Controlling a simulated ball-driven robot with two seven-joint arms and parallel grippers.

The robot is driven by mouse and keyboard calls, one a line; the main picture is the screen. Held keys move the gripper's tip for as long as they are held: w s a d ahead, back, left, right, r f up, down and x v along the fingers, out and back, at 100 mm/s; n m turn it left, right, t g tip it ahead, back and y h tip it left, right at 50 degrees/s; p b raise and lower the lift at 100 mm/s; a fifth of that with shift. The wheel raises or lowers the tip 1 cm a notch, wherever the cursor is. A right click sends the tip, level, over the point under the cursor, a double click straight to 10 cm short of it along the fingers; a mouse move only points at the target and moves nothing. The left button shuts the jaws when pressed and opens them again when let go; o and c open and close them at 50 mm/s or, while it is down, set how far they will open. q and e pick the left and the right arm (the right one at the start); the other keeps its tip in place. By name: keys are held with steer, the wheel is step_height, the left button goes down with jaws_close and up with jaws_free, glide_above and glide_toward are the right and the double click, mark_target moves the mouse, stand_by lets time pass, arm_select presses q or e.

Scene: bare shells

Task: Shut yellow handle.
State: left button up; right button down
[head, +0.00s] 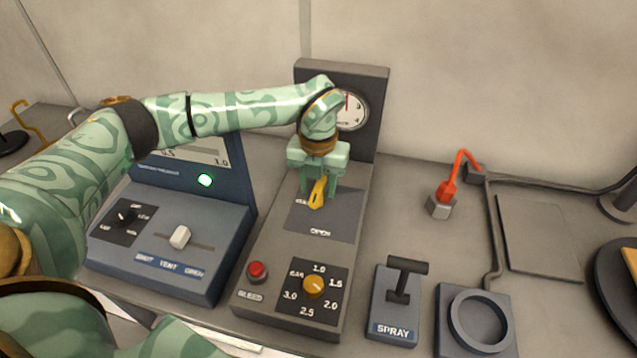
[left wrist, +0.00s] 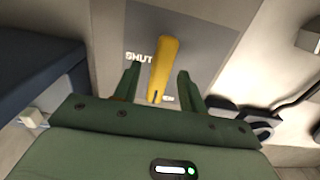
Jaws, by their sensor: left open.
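The yellow handle (head: 317,193) sits on the dark panel plate (head: 322,222) of the grey gauge console, whose near label reads OPEN. In the left wrist view the yellow handle (left wrist: 162,66) shows beside the word SHUT. My left gripper (head: 318,186) is open above the handle. In the left wrist view its two fingers (left wrist: 160,84) stand apart, one on each side of the handle's near part. I cannot tell whether they touch it. My right gripper is not in view.
The console carries a gauge (head: 352,110), a red BLEED button (head: 257,271) and an orange knob (head: 313,286). A blue-grey unit (head: 165,245) stands left. A SPRAY lever (head: 403,280), a ring holder (head: 478,318) and a red-orange lever (head: 447,188) stand right.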

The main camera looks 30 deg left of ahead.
arm_select(q)
jaws_close()
